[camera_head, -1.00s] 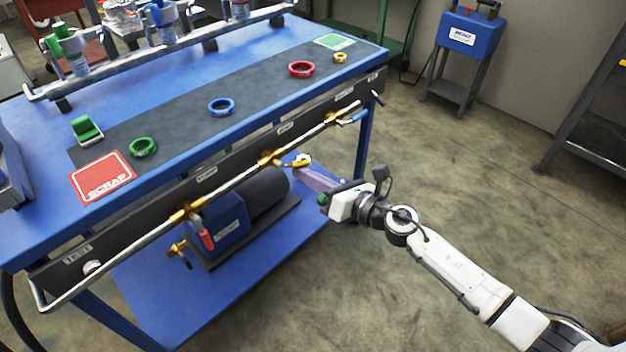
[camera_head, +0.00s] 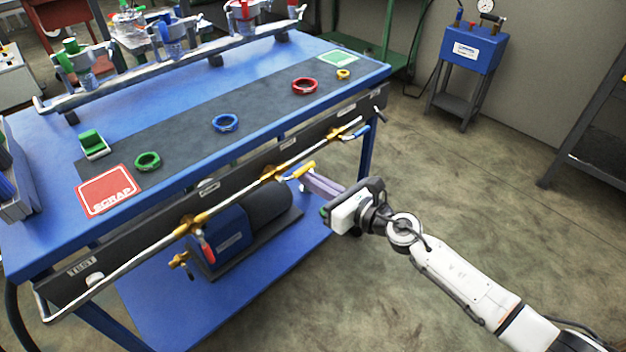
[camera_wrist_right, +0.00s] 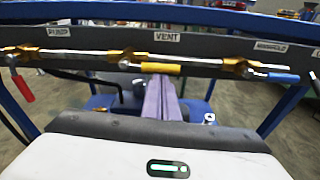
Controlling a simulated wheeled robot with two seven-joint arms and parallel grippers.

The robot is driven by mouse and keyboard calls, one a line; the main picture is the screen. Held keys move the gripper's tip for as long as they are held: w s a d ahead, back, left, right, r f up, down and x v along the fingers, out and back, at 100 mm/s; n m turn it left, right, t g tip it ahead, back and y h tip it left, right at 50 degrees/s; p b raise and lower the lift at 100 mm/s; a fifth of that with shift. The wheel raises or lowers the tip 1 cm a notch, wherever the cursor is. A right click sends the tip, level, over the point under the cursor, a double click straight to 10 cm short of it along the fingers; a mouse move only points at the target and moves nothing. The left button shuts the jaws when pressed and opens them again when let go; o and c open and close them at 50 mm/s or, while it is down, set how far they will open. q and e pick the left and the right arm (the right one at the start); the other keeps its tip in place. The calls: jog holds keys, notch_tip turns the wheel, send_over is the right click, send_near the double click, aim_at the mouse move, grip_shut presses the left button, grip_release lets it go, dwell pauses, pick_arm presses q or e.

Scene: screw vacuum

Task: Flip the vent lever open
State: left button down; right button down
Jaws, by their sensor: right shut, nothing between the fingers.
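The yellow vent lever (camera_head: 303,169) points right from its brass valve (camera_head: 270,173) on the pipe along the bench front. In the right wrist view the vent lever (camera_wrist_right: 160,68) lies roughly along the pipe, below the VENT label (camera_wrist_right: 166,36). My right gripper (camera_head: 306,180) is shut and empty. Its purple fingers reach in from the right, tips just below the lever. In the right wrist view the fingertips (camera_wrist_right: 159,80) are right under the lever; I cannot tell whether they touch it. My left gripper is not in view.
A red lever (camera_head: 207,247) hangs down on the left valve. A blue lever (camera_head: 361,132) lies along the pipe at the right. A blue pump (camera_head: 228,236) sits on the lower shelf. Colored rings lie on the benchtop mat.

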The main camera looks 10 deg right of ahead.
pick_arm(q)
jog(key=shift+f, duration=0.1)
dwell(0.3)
